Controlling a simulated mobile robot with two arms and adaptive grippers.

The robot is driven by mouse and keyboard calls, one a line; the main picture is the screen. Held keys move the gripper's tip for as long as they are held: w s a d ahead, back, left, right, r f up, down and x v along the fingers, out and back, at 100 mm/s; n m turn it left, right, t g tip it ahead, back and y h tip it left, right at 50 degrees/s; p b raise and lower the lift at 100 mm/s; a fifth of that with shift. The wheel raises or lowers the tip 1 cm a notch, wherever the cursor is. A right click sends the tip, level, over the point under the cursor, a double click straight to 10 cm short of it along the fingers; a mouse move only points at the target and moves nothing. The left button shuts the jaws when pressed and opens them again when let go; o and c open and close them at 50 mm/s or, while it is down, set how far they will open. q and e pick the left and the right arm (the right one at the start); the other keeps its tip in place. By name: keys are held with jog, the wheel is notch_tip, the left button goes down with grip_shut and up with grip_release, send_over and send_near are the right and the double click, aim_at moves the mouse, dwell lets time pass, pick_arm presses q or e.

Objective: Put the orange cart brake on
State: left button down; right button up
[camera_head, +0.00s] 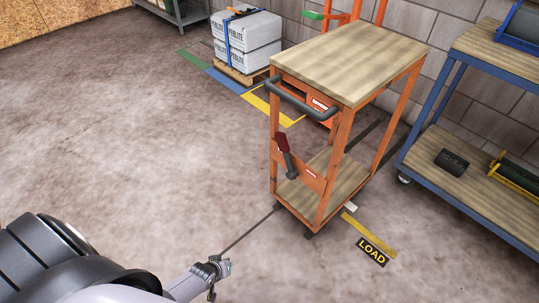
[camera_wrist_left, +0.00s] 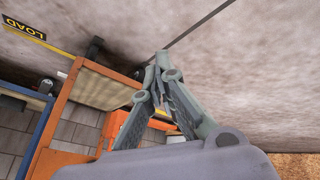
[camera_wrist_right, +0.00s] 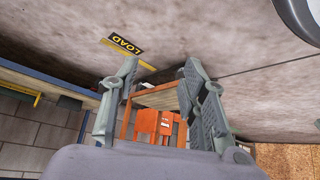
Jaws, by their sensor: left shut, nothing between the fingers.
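The orange cart (camera_head: 345,120) has wooden shelves and stands right of centre in the head view. On its near end is a brake lever (camera_head: 287,160), with a red upper part and a dark grey lower part, slanting down in front of an orange plate. My left gripper (camera_head: 212,270) is at the bottom, well apart from the cart and lower left of it. Its fingers (camera_wrist_left: 163,62) are shut and empty. The cart also shows in the left wrist view (camera_wrist_left: 62,108). My right gripper (camera_wrist_right: 157,72) is open and empty; the cart (camera_wrist_right: 125,122) shows beyond it.
A blue shelf bench (camera_head: 470,185) with a dark block (camera_head: 452,161) stands right of the cart. Strapped white perlite bags (camera_head: 247,45) sit on a pallet behind. A yellow LOAD marking (camera_head: 372,251) lies at the cart's foot. The floor at left is clear.

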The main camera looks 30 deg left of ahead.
pick_arm(q)
jog(key=w+a+r+n+t+b, duration=0.3)
jog(key=w+r+n+b, duration=0.1)
jog(key=w, duration=0.6)
jog(key=w+a+r+n+t+b, duration=0.25)
jog(key=w+n+b, duration=0.2)
jog(key=w, duration=0.55)
pick_arm(e)
jog(key=w+a+r+t+y, duration=0.1)
jog(key=w+a+r+t, duration=0.15)
jog(key=w+r, duration=0.35)
jog(key=w+a+r+t, duration=0.1)
jog(key=w+r+t, duration=0.2)
jog(key=w+r, duration=0.35)
pick_arm(q)
jog(key=w+a+r+n+t+b, duration=0.1)
jog(key=w+r+n+t+b, duration=0.1)
jog(key=r, duration=0.6)
jog(key=w+a+r+n+t+h+b, duration=0.1)
jog(key=w+r+n+t+b, duration=0.1)
jog(key=w+r+n+b, duration=0.3)
jog(key=w+r+b, duration=0.2)
jog(key=w+r, duration=0.2)
jog(key=shift+t, duration=0.35)
pick_arm(e)
notch_tip(320, 180, up, 20)
jog(key=t+y, duration=0.2)
jog(key=t, duration=0.4)
jog(key=shift+w+a+r, duration=0.15)
jog(key=shift+a, duration=0.3)
